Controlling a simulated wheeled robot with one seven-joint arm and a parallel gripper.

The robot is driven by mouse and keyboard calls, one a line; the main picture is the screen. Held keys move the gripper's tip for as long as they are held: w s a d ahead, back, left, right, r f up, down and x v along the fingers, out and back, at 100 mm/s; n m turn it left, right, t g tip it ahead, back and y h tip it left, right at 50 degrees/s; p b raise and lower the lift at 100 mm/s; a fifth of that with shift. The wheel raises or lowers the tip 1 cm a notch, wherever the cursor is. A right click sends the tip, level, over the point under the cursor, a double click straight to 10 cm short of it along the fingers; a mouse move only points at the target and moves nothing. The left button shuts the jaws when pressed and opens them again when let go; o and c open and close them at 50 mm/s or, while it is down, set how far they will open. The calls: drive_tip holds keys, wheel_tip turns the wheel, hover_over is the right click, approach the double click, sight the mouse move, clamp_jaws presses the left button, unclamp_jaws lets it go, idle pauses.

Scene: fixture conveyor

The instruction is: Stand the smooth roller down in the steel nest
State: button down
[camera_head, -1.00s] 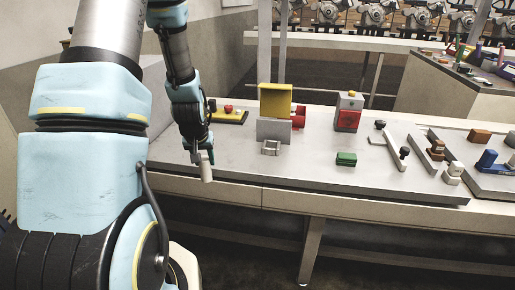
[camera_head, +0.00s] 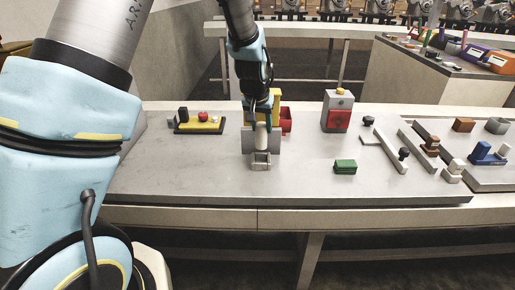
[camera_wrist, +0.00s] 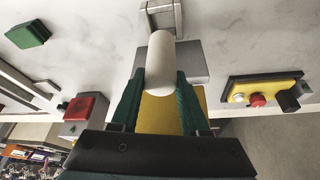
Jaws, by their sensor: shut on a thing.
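The smooth roller (camera_head: 261,138) is a pale, plain cylinder, held upright in the head view. My gripper (camera_head: 261,122) is shut on it. In the wrist view the green fingers (camera_wrist: 159,88) grip the roller (camera_wrist: 160,62) from both sides, and its lower end points away from the camera. The steel nest (camera_head: 261,165) is a small grey open frame on the table, directly below the roller in the head view. The nest (camera_wrist: 179,15) also shows in the wrist view, partly hidden by the roller. I cannot tell whether the roller touches it.
A grey plate (camera_head: 248,140) with a yellow panel (camera_head: 276,95) stands just behind the nest. A button box (camera_head: 202,122) is on the left, a green block (camera_head: 345,166) on the right. The table front is clear.

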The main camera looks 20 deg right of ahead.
sight(261, 143)
drive_tip(key=shift+f+p, duration=0.75)
drive_tip(key=shift+f, duration=2.85)
drive_tip(key=shift+f, duration=0.15)
drive_tip(key=shift+c, duration=2)
unclamp_jaws()
drive_tip(key=shift+r, duration=0.3)
drive_tip(key=b+v, duration=0.2)
drive_tip(key=v, duration=0.9)
drive_tip(key=shift+r, duration=0.35)
